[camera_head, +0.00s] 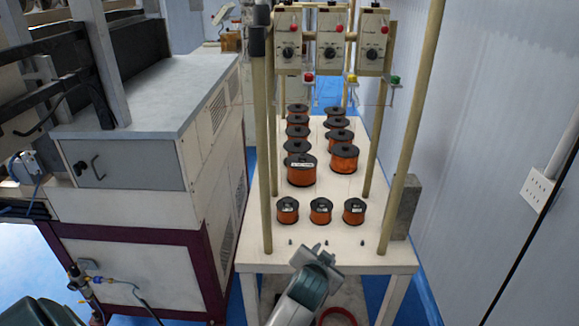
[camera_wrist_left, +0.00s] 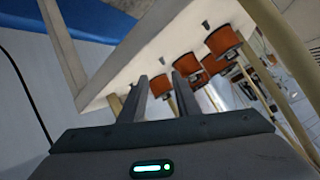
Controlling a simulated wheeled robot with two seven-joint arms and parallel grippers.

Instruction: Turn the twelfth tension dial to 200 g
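Three beige tension units hang on the rack at the top of the head view. Each has a black dial: left (camera_head: 288,53), middle (camera_head: 330,53) and right (camera_head: 372,55). Their scale marks are too small to read, and I cannot tell which is the twelfth. My left gripper (camera_head: 318,252) is low at the front edge of the spool table, well below the dials. In the left wrist view its two fingers (camera_wrist_left: 158,95) are apart with nothing between them. My right gripper is in neither view.
Several copper wire spools (camera_head: 320,210) stand on the white table (camera_head: 340,258). Wooden posts (camera_head: 406,140) rise at its sides. Red, yellow and green knobs (camera_head: 352,77) hang below the units. A large machine cabinet (camera_head: 150,100) stands left, a wall right.

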